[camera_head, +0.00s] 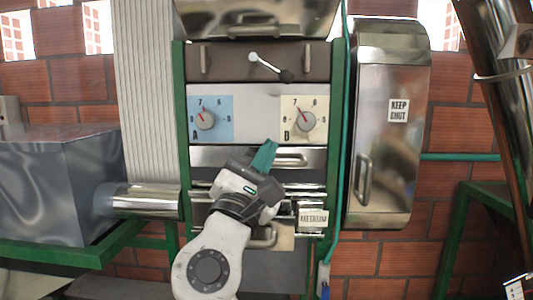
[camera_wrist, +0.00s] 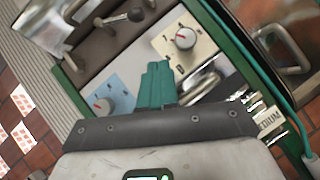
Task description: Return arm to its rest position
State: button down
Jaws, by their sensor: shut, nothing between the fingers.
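My gripper (camera_head: 265,156) has teal fingers that are shut with nothing between them. In the head view it is in front of the machine's middle, just below the panel with the two dials, fingers pointing up and slightly right. My white and grey arm rises from the bottom of the picture. The wrist view shows the closed fingers (camera_wrist: 156,84) pointing at the panel between the blue dial A (camera_wrist: 103,105) and the cream dial (camera_wrist: 185,40). In the head view these are dial A (camera_head: 205,120) at left and the cream dial (camera_head: 305,120) at right. I cannot tell whether the fingers touch the panel.
A lever (camera_head: 270,66) sits above the dials. Horizontal bars and a small label plate (camera_head: 313,218) are beside my gripper. A metal cabinet (camera_head: 388,150) marked KEEP SHUT stands right. A metal box (camera_head: 60,180) with a pipe (camera_head: 148,200) stands left.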

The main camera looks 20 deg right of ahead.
jog(key=s+d+f+m+g+y, duration=0.25)
jog(key=d+f+m, duration=0.2)
jog(key=f, duration=0.65)
jog(key=s+d+f+m+g+y, duration=0.25)
jog(key=d+f+g, duration=0.2)
jog(key=f, duration=0.65)
jog(key=s+d+f+m+g+y, duration=0.15)
jog(key=s+d+f+m, duration=0.35)
jog(key=f, duration=0.7)
jog(key=s+d+f+m+g+y, duration=0.35)
jog(key=s+f+m+g, duration=0.2)
jog(key=s+f, duration=0.9)
jog(key=s+a+f+m+g+y, duration=0.1)
jog(key=s+f+m+g+y, duration=0.1)
jog(key=s+f, duration=0.2)
jog(key=s+a+f+m+g+y, duration=0.1)
jog(key=s+f+m+g+y, duration=0.1)
jog(key=s, duration=0.8)
jog(key=shift+s+a+f+y, duration=0.15)
jog(key=shift+a+f+y, duration=0.15)
jog(key=shift+f, duration=0.55)
